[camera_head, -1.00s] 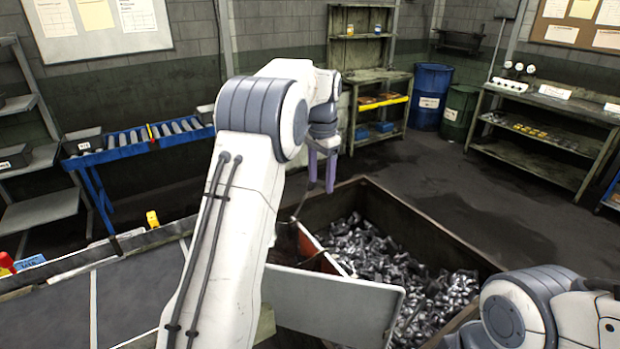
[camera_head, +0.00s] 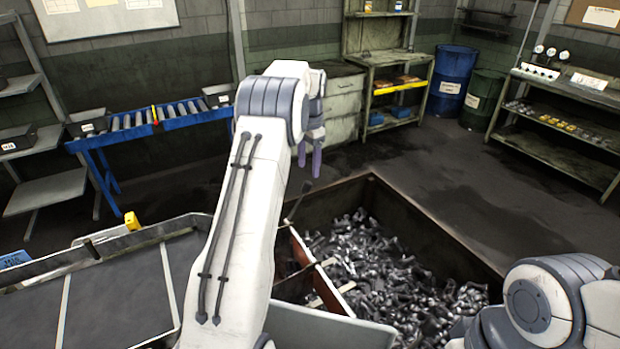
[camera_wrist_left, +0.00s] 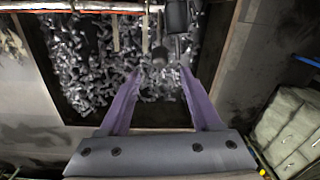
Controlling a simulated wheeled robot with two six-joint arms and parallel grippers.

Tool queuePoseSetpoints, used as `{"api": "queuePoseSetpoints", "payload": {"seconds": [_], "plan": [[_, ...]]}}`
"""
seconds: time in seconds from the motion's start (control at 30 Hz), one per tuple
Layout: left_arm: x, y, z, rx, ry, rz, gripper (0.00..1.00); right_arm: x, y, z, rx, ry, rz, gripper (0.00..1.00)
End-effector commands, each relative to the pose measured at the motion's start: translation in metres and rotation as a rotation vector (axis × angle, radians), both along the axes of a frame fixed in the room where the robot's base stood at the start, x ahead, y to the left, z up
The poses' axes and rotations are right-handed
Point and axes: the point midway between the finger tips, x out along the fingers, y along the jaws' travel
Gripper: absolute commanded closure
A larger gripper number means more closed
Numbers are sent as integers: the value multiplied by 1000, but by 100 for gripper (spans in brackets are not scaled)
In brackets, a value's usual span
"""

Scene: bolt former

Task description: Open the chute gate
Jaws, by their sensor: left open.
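A red-edged divider (camera_head: 292,245) runs across the near left side of the bin, beside a grey sloping chute plate (camera_head: 335,330). A thin lever with a dark tip (camera_head: 306,187) rises near the divider. In the left wrist view its dark knob (camera_wrist_left: 160,55) shows between and just beyond the fingertips. My left gripper (camera_head: 310,160), with purple fingers, points down above the lever tip and is open and empty. It also shows in the left wrist view (camera_wrist_left: 160,75). Contact with the lever is not visible. My right gripper is out of view. My left arm hides part of the chute.
The deep bin (camera_head: 440,220) holds many dark metal parts (camera_head: 380,265). A grey conveyor table (camera_head: 115,290) lies at left, a blue roller stand (camera_head: 145,130) behind it. Drums (camera_head: 452,80) and shelves stand at the back. The floor right of the bin is clear.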

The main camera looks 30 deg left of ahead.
Motion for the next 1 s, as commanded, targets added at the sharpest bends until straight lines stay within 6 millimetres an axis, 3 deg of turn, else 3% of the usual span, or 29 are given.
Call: {"api": "queuePoseSetpoints", "payload": {"seconds": [0.2,0.33,0.73,0.9,1.0], "plan": [[-1,2,-38,-2,4,1,36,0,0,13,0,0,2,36],[0,2,-53,-2,4,0,36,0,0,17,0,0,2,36],[2,0,-62,0,0,-3,36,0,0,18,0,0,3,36],[2,0,-62,0,0,-3,100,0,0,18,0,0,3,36],[2,0,-62,0,0,-3,100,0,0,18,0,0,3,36]]}}
